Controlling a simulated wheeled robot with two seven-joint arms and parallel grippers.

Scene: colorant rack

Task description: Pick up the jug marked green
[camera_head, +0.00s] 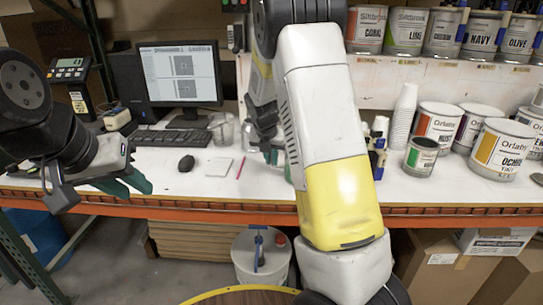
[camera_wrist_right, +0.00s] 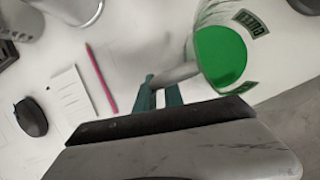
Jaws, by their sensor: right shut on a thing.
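The jug with a green end (camera_wrist_right: 222,52) shows at the top right of the right wrist view, with a dark label and a pale handle (camera_wrist_right: 176,75). My right gripper (camera_wrist_right: 162,92) is shut on this handle with its green fingertips. My left gripper (camera_head: 128,185) is over the front left edge of the worktop, away from the jug. Its green fingers look apart with nothing between them.
A pink pencil (camera_head: 241,167), a notepad (camera_head: 218,167), a mouse (camera_head: 186,164) and a clear beaker (camera_head: 222,128) lie left of the right gripper. Paint cans (camera_head: 437,127) and stacked cups (camera_head: 402,115) stand to its right. A monitor (camera_head: 181,75) is behind.

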